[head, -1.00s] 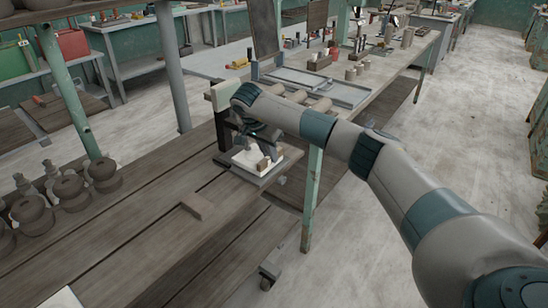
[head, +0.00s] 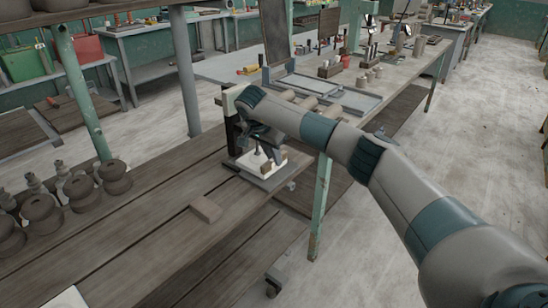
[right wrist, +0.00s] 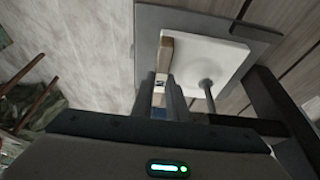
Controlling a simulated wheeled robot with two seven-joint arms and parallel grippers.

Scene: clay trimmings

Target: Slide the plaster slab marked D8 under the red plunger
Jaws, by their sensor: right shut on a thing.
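A white plaster slab (head: 254,165) lies on the grey base plate (head: 272,183) of a small press with a dark column (head: 232,130). It also shows in the right wrist view (right wrist: 205,60), with a tan wooden strip (right wrist: 165,55) along one edge. No D8 mark is readable. My right gripper (right wrist: 165,95) is shut on the wooden strip at that edge. A thin grey rod with a round foot (right wrist: 207,84) stands over the slab; whether it touches is unclear. No red shows on it, and my wrist hides the press's upper part in the head view. My left gripper is out of view.
A brown block (head: 206,209) lies on the plank bench in front of the press. Dark turned pots (head: 42,215) stand at the left. A pale sheet-like thing (head: 68,299) shows at the bottom edge. A green post (head: 320,205) stands right of the press.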

